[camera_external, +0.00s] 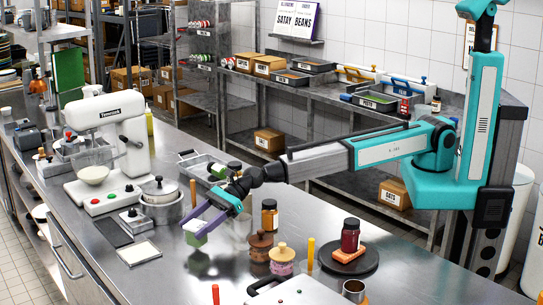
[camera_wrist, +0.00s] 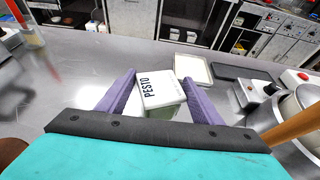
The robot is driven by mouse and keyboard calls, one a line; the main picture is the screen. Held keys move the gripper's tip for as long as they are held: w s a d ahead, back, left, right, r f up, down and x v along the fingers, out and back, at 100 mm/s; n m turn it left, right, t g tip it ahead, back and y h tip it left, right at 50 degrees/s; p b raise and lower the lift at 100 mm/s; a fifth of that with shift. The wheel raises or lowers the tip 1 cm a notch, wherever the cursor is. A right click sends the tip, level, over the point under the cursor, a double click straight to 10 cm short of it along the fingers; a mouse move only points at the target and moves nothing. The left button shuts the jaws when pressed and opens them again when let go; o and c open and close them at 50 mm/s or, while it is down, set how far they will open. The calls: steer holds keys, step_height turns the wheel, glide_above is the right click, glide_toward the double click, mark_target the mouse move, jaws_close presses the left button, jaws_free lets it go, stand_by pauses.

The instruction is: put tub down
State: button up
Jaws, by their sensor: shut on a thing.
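My gripper (camera_external: 203,222) has purple fingers and is shut on a small tub (camera_external: 194,237) with a white lid and green sides, over the steel counter. In the wrist view the tub (camera_wrist: 161,90) sits between the two purple fingers, and its lid reads PESTO. Its lower part is mostly hidden behind my gripper in the wrist view.
A white square plate (camera_external: 138,252) and a dark plate (camera_external: 111,231) lie left of the tub. A lidded pot (camera_external: 160,205) stands behind them. Jars with knobbed lids (camera_external: 282,258) stand to the right, with a dark round board (camera_external: 348,260) beyond.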

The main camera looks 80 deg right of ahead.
steer(key=shift+s+f, duration=0.1)
steer(key=shift+f, duration=0.2)
steer(key=o, duration=1.2)
steer(key=shift+f, duration=0.1)
steer(key=shift+c, duration=0.2)
steer(key=shift+f, duration=0.1)
steer(key=shift+s, duration=0.1)
